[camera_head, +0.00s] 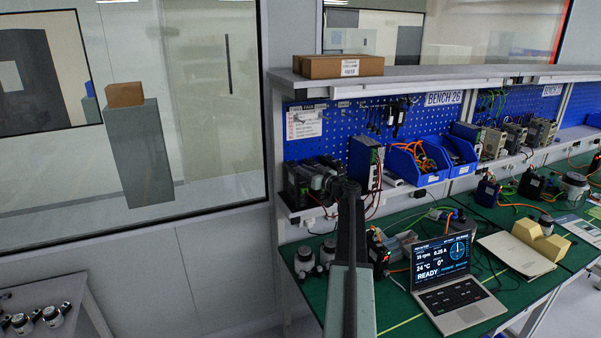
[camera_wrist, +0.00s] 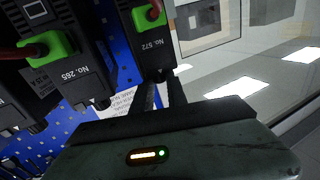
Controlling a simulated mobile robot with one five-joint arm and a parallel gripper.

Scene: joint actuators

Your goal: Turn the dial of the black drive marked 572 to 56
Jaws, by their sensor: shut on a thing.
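The black drive marked 572 (camera_wrist: 148,42) is in the upper middle of the wrist view, with a green connector (camera_wrist: 148,15) and a red cable. Its label is small and its last digit is hard to read. My gripper (camera_wrist: 160,82) has its two dark fingers at the near end of this drive and is shut on its dial. The dial is hidden between the fingers, so I cannot read its setting. In the head view my gripper (camera_head: 346,188) is at the black drives (camera_head: 312,183) on the bench shelf, partly hiding them.
A black drive marked 265 (camera_wrist: 75,60) stands close to the left in the wrist view. A grey drive (camera_head: 366,162) and blue bins (camera_head: 420,172) sit to the right on the shelf. An open laptop (camera_head: 450,280) and motors (camera_head: 305,260) are on the green bench top below.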

